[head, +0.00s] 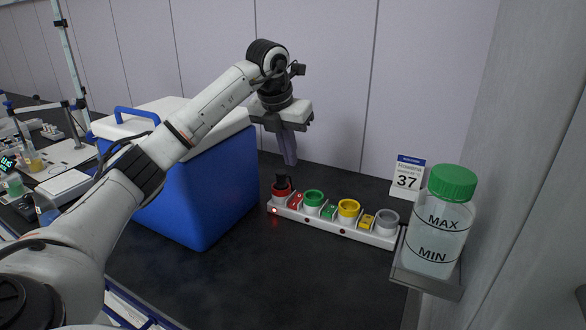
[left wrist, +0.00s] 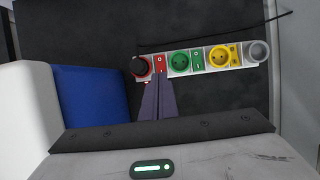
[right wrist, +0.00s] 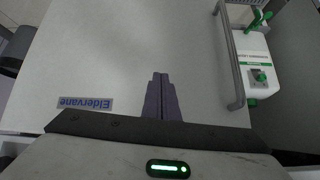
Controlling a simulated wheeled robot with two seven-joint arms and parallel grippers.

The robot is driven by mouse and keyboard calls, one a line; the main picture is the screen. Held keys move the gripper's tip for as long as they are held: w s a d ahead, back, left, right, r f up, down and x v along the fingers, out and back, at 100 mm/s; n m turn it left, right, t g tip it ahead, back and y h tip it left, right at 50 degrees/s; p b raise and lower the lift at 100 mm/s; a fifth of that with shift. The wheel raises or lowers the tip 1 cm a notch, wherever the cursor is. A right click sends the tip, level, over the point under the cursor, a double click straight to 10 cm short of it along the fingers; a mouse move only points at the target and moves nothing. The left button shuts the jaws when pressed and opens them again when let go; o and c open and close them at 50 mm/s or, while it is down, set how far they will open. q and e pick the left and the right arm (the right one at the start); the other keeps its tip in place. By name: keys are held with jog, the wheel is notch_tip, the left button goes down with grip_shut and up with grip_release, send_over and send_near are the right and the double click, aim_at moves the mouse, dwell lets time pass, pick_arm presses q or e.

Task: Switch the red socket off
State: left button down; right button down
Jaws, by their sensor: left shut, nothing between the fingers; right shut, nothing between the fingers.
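A white power strip (head: 340,226) lies on the dark bench, with red, green, yellow and grey sockets in a row. The red socket (head: 281,194) is at the left end and holds a black plug (head: 282,183); it also shows in the left wrist view (left wrist: 143,76). The red switch (head: 296,201) sits just right of it, and a red light glows on the strip's front. My left gripper (head: 290,162) is shut and empty, pointing down above the red end. In the left wrist view its tips (left wrist: 160,76) reach close to the red switch (left wrist: 160,64); contact is unclear. My right gripper (right wrist: 160,76) is shut and empty, away from the strip.
A blue cooler box (head: 195,180) with a white lid stands left of the strip. A green-capped bottle (head: 440,225) sits in a holder at the right, near a sign (head: 407,177). A pale surface with a handle (right wrist: 232,60) lies before my right gripper.

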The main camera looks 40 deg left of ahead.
aim_at(300, 195)
pick_arm(q)
jog(key=x, duration=1.2)
jog(key=shift+w+f+p, duration=0.1)
jog(key=shift+f+p, duration=0.25)
jog(key=shift+f, duration=0.05)
jog(key=shift+a, duration=0.1)
jog(key=shift+w+f, duration=0.2)
jog(key=shift+s, duration=0.1)
jog(key=shift+s+d, duration=0.25)
jog(key=shift+s, duration=0.5)
